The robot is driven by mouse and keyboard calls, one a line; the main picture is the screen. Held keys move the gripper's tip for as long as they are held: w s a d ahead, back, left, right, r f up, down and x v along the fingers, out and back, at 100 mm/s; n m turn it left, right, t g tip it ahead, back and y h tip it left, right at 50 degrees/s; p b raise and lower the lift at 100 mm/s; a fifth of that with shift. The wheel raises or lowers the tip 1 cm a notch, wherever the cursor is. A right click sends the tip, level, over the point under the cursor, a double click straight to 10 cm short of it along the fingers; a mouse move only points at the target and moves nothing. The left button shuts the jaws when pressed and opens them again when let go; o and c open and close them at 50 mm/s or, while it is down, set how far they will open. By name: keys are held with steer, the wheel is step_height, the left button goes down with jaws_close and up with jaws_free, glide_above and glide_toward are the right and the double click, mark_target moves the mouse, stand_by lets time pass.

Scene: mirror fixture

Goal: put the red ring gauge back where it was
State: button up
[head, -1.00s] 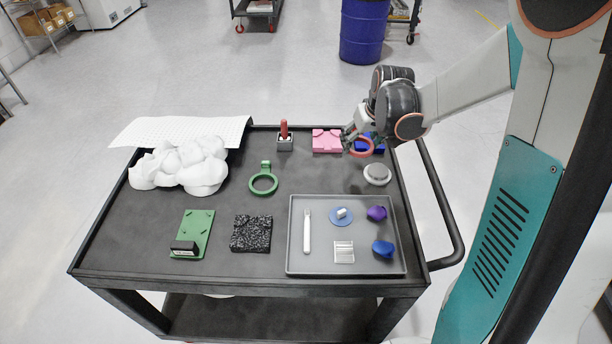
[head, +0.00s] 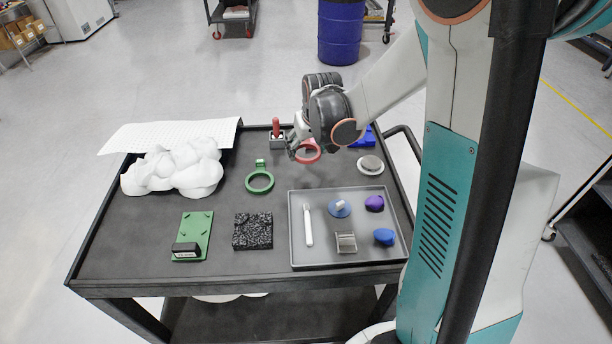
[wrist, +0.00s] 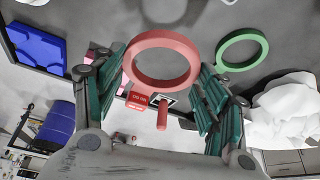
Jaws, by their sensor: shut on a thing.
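The red ring gauge (head: 308,152) is in my gripper (head: 297,152), held up over the back part of the cart's top. In the wrist view the red ring gauge (wrist: 133,75) shows its ring and a red tag with white lettering between my gripper's fingers (wrist: 160,95). The fingers are shut on its tag end, and the exact contact is partly hidden. The green ring gauge (head: 260,182) lies flat on the cart, left of and nearer than the red one; it also shows in the wrist view (wrist: 264,50).
A grey block with a red-handled plug (head: 276,128) stands just left of my gripper. A blue block (head: 365,138) and a round pale piece (head: 370,164) are to the right. A grey tray (head: 298,262) with several small parts is in front. White lumpy material (head: 175,170) lies left.

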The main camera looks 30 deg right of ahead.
mark_target(311, 159)
step_height(311, 159, down, 10)
steer(key=b, duration=0.3)
steer(key=shift+r, duration=0.2)
steer(key=shift+f, duration=0.15)
steer(key=o, duration=1.1)
steer(key=shift+s+r, duration=0.15)
steer(key=shift+r, duration=0.35)
steer(key=p+v, duration=0.4)
steer(key=v, duration=0.7)
steer(key=shift+r, duration=0.15)
